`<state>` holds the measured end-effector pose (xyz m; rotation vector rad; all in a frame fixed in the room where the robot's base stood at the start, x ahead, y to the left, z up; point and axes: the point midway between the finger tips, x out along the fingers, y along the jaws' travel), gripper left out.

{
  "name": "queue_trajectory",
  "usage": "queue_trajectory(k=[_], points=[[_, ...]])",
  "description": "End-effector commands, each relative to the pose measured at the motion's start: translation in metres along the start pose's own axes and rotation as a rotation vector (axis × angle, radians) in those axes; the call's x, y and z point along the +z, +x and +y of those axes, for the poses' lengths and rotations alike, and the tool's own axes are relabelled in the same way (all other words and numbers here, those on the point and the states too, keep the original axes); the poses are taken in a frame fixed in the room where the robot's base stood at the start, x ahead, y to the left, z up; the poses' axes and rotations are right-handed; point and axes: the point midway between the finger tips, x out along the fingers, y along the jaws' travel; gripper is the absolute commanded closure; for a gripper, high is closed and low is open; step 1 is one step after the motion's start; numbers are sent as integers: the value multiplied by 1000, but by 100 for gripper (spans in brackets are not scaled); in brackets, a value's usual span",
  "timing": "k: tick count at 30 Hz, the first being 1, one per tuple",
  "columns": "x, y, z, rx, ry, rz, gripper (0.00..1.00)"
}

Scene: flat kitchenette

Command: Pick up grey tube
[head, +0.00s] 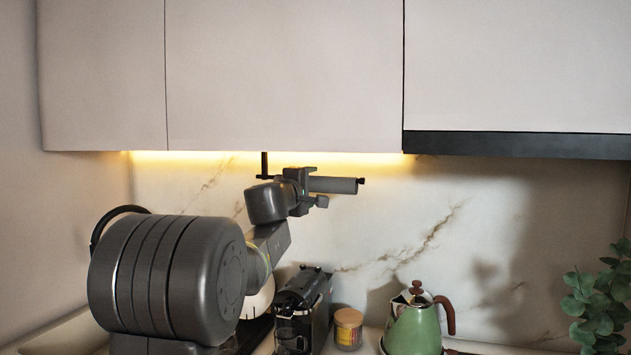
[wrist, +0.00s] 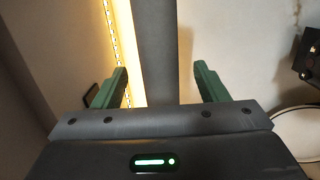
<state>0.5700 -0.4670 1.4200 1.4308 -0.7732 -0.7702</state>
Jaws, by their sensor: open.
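The grey tube (head: 338,185) lies about level beneath the wall cabinets in the head view, with a black tip at its right end. A thin black bracket (head: 264,165) reaches up to the cabinet at its left. My gripper (head: 312,187) is at the left part of the tube and hides some of it. In the wrist view the tube (wrist: 153,45) runs upright between the two green fingers of my gripper (wrist: 160,68). The gripper is open, with a gap between the tube and each finger. The tube's lower part is hidden behind the gripper body.
The cabinets (head: 285,75) with a lit strip are close above my gripper. Below stand a black coffee machine (head: 303,305), a jar with a wooden lid (head: 348,328) and a green kettle (head: 414,328). A plant (head: 600,300) is at the right. The marble wall is behind.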

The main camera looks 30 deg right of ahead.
Motion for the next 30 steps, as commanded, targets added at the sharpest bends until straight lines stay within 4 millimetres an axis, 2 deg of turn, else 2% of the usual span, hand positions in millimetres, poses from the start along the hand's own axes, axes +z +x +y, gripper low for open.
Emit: queue_trajectory(k=[5, 12, 15, 24, 26, 30], points=[[0, 11, 2, -1, -2, 0, 33], [1, 44, 3, -2, -2, 0, 33], [0, 52, 3, -1, 0, 0, 33], [0, 55, 0, 0, -1, 1, 33], [0, 55, 0, 0, -1, 1, 43], [0, 55, 0, 0, -1, 1, 71]])
